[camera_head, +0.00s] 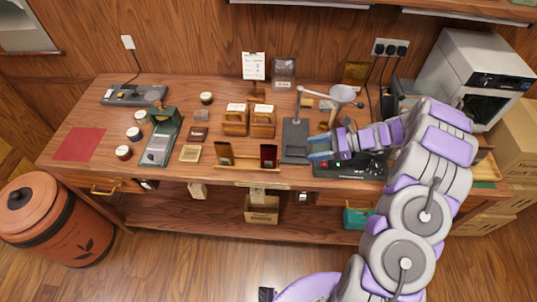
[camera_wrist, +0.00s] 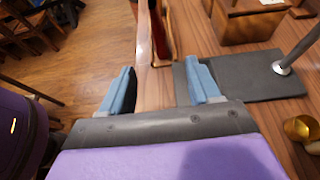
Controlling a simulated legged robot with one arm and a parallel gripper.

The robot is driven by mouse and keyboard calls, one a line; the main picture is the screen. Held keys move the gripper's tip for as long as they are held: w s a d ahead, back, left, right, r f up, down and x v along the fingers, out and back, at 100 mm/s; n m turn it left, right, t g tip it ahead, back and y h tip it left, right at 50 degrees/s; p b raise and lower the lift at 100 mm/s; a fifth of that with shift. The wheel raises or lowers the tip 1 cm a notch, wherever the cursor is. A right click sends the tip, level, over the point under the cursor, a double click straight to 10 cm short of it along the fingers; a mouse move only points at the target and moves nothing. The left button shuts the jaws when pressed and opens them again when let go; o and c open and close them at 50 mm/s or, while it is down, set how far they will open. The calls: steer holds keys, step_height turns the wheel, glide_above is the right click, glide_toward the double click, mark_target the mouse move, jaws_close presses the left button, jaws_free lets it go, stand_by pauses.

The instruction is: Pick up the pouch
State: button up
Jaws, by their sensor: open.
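Several pouch-like packets are in view, and I cannot tell which one is the pouch. A dark red one (camera_head: 268,156) and a brown one (camera_head: 225,153) stand upright at the table's front edge, on a low wooden rack (camera_head: 248,168). A grey-brown one (camera_head: 284,70) and a gold one (camera_head: 355,73) are at the back wall. My gripper (camera_head: 320,155) is open and empty, right of the dark red packet and apart from it. In the wrist view its blue fingers (camera_wrist: 160,88) are spread, with a dark red upright edge (camera_wrist: 160,35) ahead, probably that packet.
A press with a dark base plate (camera_head: 295,140) and upright post stands just beside my gripper; its base shows in the wrist view (camera_wrist: 245,85). Wooden boxes (camera_head: 249,121) stand behind the rack. A brass piece (camera_wrist: 300,128) is at right. A red mat (camera_head: 79,144) lies far left.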

mark_target(269, 158)
steer(key=b+x, duration=0.2)
steer(key=x, duration=1.1)
steer(key=shift+b+x, duration=0.55)
steer(key=shift+x, duration=1)
steer(key=shift+a+f, duration=0.25)
steer(key=shift+a, duration=0.55)
steer(key=c, duration=0.3)
steer(key=shift+d, duration=0.4)
steer(key=c, duration=0.6)
steer(key=shift+a, duration=0.1)
steer(key=shift+c, duration=0.7)
